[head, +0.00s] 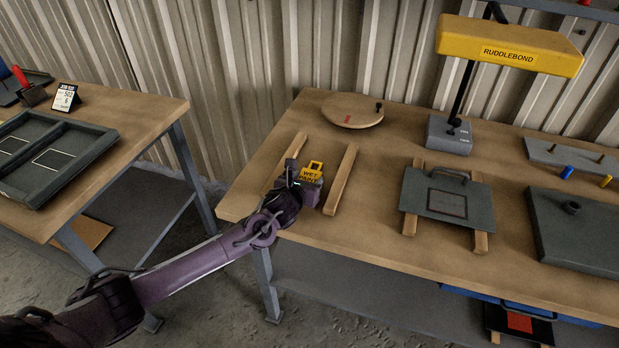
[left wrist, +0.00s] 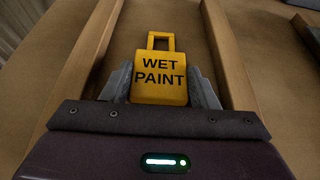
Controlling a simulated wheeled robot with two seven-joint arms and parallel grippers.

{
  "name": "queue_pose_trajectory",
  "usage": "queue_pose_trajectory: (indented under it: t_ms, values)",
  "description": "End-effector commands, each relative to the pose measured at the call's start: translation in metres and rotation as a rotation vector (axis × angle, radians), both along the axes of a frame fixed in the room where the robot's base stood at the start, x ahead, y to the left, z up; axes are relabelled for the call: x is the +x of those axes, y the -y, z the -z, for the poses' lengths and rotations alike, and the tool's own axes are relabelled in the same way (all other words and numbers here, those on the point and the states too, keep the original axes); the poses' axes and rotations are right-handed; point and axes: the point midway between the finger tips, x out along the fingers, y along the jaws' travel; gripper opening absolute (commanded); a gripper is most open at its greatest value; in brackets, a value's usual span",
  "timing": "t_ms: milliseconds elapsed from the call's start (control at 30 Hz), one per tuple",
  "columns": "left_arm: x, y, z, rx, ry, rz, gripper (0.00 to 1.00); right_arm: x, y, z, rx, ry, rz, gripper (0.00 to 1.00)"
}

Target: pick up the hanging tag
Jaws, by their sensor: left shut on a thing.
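The hanging tag (head: 311,175) is yellow, with the words WET PAINT and a loop at its top. In the head view it is at my left gripper (head: 300,180), over the left part of the right-hand workbench, between two wooden rails. In the left wrist view the tag (left wrist: 160,78) stands between the two fingers of my left gripper (left wrist: 160,88), which is shut on it, with the loop pointing away from the palm. I cannot tell whether the tag touches the bench. My right gripper is in neither view.
Wooden rails (head: 341,180) lie on the workbench (head: 250,195) beside the tag. A round wooden board (head: 352,108) lies behind. A grey plate (head: 447,195) with a handle rests on two rails to the right. A yellow RUDDLEBOND lamp (head: 508,45) stands at the back. Another bench (head: 110,165) is at left.

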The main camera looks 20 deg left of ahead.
Motion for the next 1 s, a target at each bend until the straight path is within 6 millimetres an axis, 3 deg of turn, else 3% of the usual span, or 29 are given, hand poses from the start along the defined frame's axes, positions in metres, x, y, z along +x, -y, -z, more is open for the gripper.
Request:
queue_pose_trajectory:
  t_ms: [200, 367, 567, 800, 1000]
  values:
    - [0.0, 0.0, -0.003, 0.0, 0.001, 0.0, 0.32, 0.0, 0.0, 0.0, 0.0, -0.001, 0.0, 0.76]
    - [0.001, -0.001, -0.018, 0.001, 0.004, 0.0, 0.32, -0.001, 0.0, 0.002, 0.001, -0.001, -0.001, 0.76]
    - [0.001, -0.001, -0.065, 0.003, 0.007, 0.001, 0.32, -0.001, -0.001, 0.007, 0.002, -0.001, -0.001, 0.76]
    - [0.001, 0.0, -0.137, 0.002, 0.007, 0.001, 0.32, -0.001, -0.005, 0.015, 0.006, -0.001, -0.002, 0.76]
    - [0.0, 0.0, -0.179, 0.001, 0.004, 0.0, 0.32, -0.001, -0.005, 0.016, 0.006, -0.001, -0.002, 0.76]
